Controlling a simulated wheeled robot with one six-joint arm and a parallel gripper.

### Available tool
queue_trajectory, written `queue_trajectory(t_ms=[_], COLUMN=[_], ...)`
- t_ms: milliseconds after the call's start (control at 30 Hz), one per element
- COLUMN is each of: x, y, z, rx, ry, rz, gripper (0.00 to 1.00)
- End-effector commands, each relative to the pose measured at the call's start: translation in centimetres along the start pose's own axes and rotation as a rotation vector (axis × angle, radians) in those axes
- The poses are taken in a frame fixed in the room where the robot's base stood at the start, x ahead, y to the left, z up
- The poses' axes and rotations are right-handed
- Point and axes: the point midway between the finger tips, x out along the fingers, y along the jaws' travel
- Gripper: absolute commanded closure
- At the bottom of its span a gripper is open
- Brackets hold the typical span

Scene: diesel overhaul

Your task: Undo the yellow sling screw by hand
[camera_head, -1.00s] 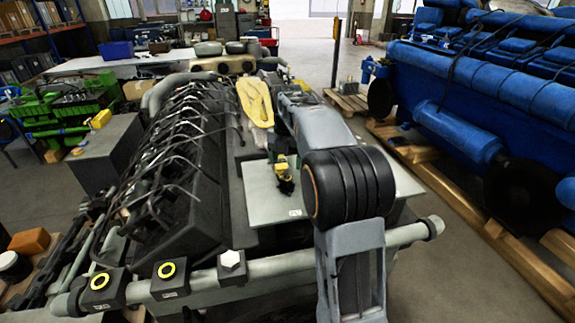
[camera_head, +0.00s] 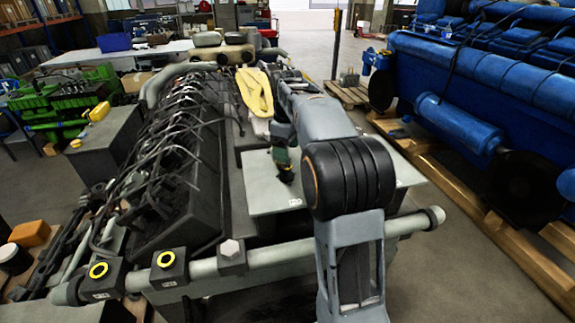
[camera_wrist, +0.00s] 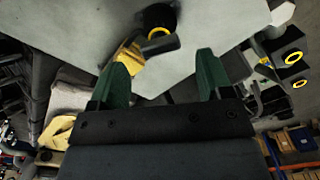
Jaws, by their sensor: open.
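My gripper (camera_wrist: 163,54) is open in the wrist view, its two green fingers apart with nothing held between them. Beyond the fingertips, a dark round part with a yellow ring (camera_wrist: 158,33) stands at a pale plate. A yellow piece (camera_wrist: 128,57) shows just by the left finger; I cannot tell which of these is the sling screw. In the head view my gripper (camera_head: 283,158) is small and dark, low over the pale plate (camera_head: 262,195), and hides what is under it. The yellow sling (camera_head: 256,92) lies folded behind it.
Two dark blocks with yellow rings (camera_head: 97,270) and a hex-headed block (camera_head: 231,250) sit on the front bar (camera_head: 285,253). Black engine piping (camera_head: 180,150) lies to the left. A blue engine (camera_head: 480,110) stands on wooden pallets at the right, past a strip of floor.

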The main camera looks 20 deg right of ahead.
Motion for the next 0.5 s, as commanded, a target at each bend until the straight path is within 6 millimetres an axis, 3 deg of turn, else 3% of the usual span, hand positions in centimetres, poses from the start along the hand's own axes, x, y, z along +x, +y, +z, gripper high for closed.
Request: queue_trajectory(t_ms=[367, 500], x=[0.40, -0.43], y=[-0.01, -0.04], z=[0.01, 0.03], rx=[0.660, 0.905], ry=[0.001, -0.001], rz=[0.000, -0.001], gripper=[0.28, 0.28])
